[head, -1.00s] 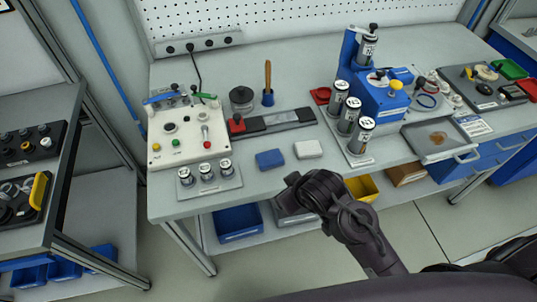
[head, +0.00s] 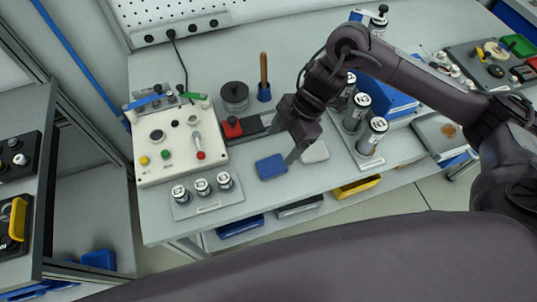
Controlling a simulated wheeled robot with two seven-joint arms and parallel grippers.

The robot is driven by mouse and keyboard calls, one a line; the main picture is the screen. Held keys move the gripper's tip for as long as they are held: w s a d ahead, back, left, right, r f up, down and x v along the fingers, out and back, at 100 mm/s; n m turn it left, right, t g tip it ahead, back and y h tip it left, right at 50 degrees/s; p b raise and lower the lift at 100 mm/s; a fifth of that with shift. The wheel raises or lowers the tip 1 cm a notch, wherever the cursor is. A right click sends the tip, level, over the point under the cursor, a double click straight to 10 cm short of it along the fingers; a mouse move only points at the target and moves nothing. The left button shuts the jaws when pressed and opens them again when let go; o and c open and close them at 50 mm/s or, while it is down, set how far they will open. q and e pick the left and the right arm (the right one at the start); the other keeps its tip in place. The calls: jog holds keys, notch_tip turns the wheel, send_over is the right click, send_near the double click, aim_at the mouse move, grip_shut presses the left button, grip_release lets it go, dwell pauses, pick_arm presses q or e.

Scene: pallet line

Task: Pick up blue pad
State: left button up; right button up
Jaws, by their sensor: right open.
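The blue pad (head: 271,167) lies flat on the grey workbench (head: 262,205), near its front edge. My right gripper (head: 284,146) is above the bench, just beyond and to the right of the blue pad. Its fingers point down and are open, with nothing seen between them. I cannot tell whether a fingertip touches the pad. A white pad (head: 315,152) lies to the right, partly hidden by the gripper. My left gripper is not in view.
A control box (head: 165,145) with buttons and levers stands to the left. A rack with several small cylinders (head: 203,187) is in front of it. Taller labelled cylinders (head: 371,135) stand right of the white pad. A black bar with a red block (head: 233,127) lies behind.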

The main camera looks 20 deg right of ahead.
aim_at(272, 165)
jog(key=shift+d+f, duration=0.15)
jog(key=shift+d, duration=0.15)
jog(key=shift+s+a+f, duration=0.2)
jog(key=shift+a+f, duration=0.1)
jog(key=shift+f, duration=0.3)
jog(key=shift+s+a+f, duration=0.15)
jog(key=shift+a+f, duration=0.15)
jog(key=shift+f, duration=0.25)
jog(key=x, duration=0.4)
jog(key=shift+s+a+f+p, duration=0.15)
jog(key=shift+s+a+p, duration=0.1)
jog(key=shift+s+p, duration=0.05)
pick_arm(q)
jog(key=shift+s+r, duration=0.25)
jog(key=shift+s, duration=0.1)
pick_arm(e)
jog(key=shift+c, duration=0.6)
jog(key=c, duration=0.9)
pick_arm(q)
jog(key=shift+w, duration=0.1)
